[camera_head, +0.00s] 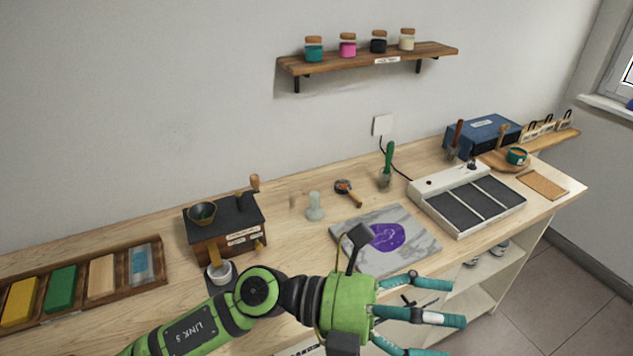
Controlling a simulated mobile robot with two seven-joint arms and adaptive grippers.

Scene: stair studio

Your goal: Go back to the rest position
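My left arm comes in from the bottom left, and its green gripper (452,318) with teal fingers is at the lower right of centre. The fingers are spread apart with nothing seen between them. The gripper appears in front of the bench's front edge, past the marble slab (355,236) with a purple patch (386,236). The arm hides part of the bench front and whatever is below it. My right gripper is not in view.
The wooden bench (285,265) holds a tray of coloured blocks (62,288), a dark-topped wooden box (225,240), a small white cup (220,273), a grey-padded white device (467,197) and a blue box (482,135). A shelf (370,60) with several jars hangs above.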

